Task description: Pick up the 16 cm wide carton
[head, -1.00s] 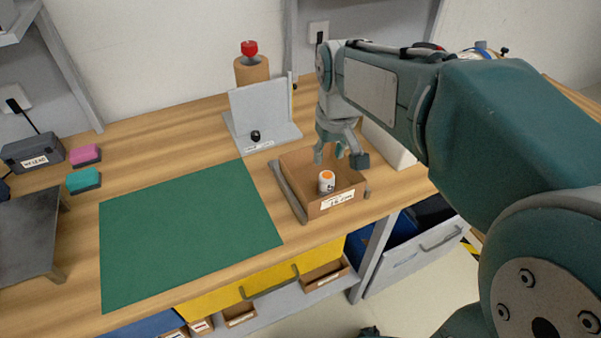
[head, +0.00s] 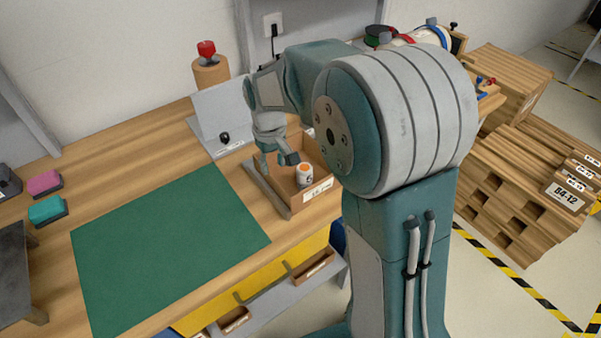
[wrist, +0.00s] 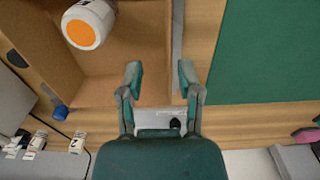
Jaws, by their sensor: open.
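The brown open-topped carton (head: 287,205) stands on the wooden bench, with a white label on its front whose number is too small to read surely. It also shows in the wrist view (wrist: 120,90). My gripper (head: 277,160) is open and empty at the carton's back left. In the wrist view my gripper (wrist: 160,78) has one finger over the carton's inside and the other beyond its side wall. Contact cannot be told.
A grey bar (head: 262,185) lies close along the carton's left side. A green mat (head: 165,250) covers the bench left of it. A grey angled stand (head: 222,115) and a brown cylinder with a red knob (head: 210,73) are behind. Stacked pallets (head: 520,190) stand at right.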

